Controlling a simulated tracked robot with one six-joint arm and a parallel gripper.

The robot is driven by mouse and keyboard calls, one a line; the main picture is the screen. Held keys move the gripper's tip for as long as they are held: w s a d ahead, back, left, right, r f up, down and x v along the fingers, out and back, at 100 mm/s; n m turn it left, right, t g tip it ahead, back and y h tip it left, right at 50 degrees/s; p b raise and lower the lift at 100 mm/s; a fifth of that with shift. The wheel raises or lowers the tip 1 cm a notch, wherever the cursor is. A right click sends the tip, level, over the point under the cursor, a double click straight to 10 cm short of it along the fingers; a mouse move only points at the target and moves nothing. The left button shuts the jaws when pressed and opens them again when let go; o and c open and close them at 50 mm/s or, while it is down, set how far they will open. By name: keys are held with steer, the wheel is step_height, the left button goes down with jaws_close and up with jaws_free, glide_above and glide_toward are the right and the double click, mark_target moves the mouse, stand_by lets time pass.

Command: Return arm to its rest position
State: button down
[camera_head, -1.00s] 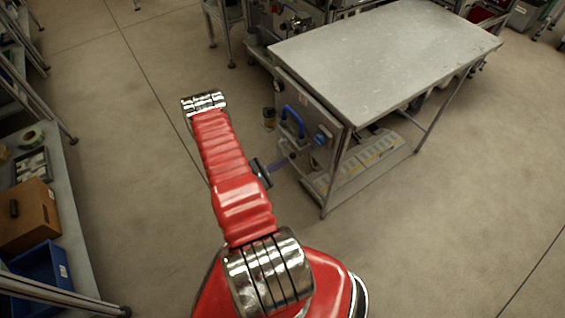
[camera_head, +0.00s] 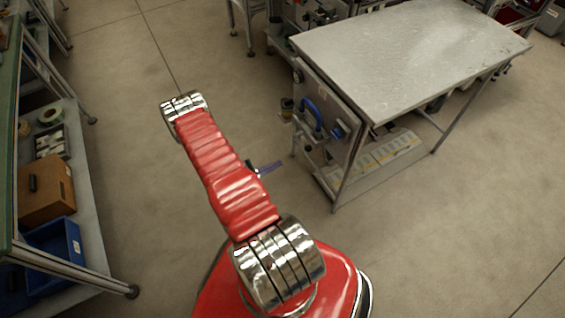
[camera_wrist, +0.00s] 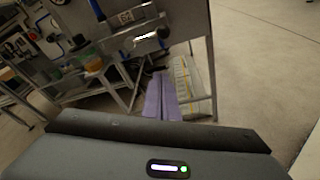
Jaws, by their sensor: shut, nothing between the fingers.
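My red arm reaches up and to the left in the head view, ending in a chrome joint. My gripper (camera_head: 270,167) shows only in part there, as a small purple piece beside the arm above the floor. In the wrist view the two purple fingers of my gripper (camera_wrist: 162,84) lie side by side, shut and empty. They point toward the end of a metal workbench (camera_head: 405,55) and touch nothing that I can see.
The workbench has a blue handle (camera_head: 311,119) on its end panel and a yellow-marked panel (camera_head: 388,152) low beneath it. On the left, a shelf holds a tape roll (camera_head: 50,115), a brown box (camera_head: 46,192) and a blue bin (camera_head: 57,248). The floor between is clear.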

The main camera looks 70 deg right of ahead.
steer(key=shift+w+a+r, duration=0.15)
steer(key=shift+w+a, duration=0.2)
steer(key=shift+a, duration=0.25)
stand_by(0.4)
